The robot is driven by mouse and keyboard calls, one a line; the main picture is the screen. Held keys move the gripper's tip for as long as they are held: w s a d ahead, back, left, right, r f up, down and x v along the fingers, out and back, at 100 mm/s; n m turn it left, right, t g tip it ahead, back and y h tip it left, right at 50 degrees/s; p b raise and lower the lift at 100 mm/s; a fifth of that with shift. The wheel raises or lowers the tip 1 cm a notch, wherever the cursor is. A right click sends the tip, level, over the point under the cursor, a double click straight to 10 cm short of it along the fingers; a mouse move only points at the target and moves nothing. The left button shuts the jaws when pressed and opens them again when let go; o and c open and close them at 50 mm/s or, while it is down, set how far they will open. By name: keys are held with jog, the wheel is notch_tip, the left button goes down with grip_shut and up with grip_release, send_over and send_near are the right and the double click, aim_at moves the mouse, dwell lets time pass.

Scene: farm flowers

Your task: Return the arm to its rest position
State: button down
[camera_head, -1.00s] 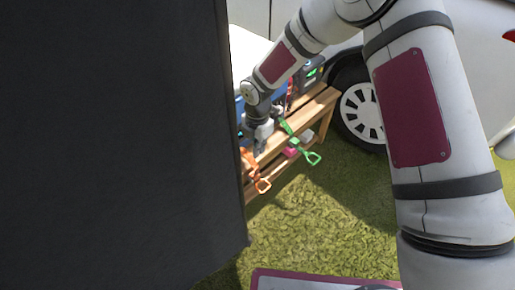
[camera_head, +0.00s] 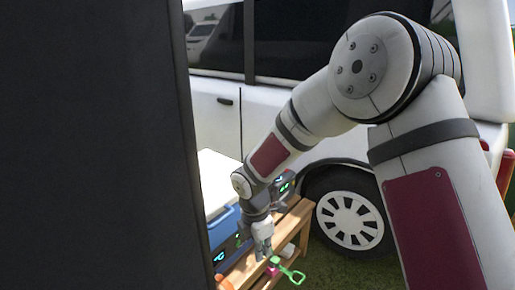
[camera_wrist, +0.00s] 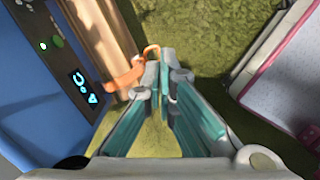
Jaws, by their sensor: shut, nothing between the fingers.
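My gripper (camera_head: 263,243) is at the end of my arm, above the wooden bench in the head view. In the wrist view my gripper (camera_wrist: 160,75) shows two teal fingers with their tips together and nothing between them. The fingers point down toward the grass and the bench edge. My arm is bent, with its elbow high in front of the white van.
A wooden bench (camera_head: 294,219) holds a blue box (camera_head: 226,234). A green-handled tool (camera_head: 291,275) and an orange tool (camera_wrist: 124,82) lie at the bench. A white van (camera_head: 222,140) stands behind. A dark panel (camera_head: 95,150) blocks the left side. Grass (camera_wrist: 200,30) is open beside the bench.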

jog(key=s+d+r+m+h, duration=0.1)
jog(key=s+d+r+m, duration=0.55)
jog(key=r, duration=0.35)
jog(key=s+d+r+m, duration=0.5)
jog(key=s+d+r, duration=0.25)
jog(key=r, duration=0.25)
jog(key=s+d+r+m+y, duration=0.1)
jog(key=s+d+m, duration=0.1)
jog(key=s+m, duration=0.65)
jog(key=s+d+r+m+y, duration=0.15)
jog(key=s+m, duration=0.25)
jog(key=s, duration=0.9)
notch_tip(320, 180, up, 26)
jog(key=t+p, duration=0.3)
jog(key=p, duration=2.1)
jog(key=shift+s+d+t, duration=0.15)
jog(key=shift+d+t, duration=0.15)
jog(key=shift+d, duration=0.15)
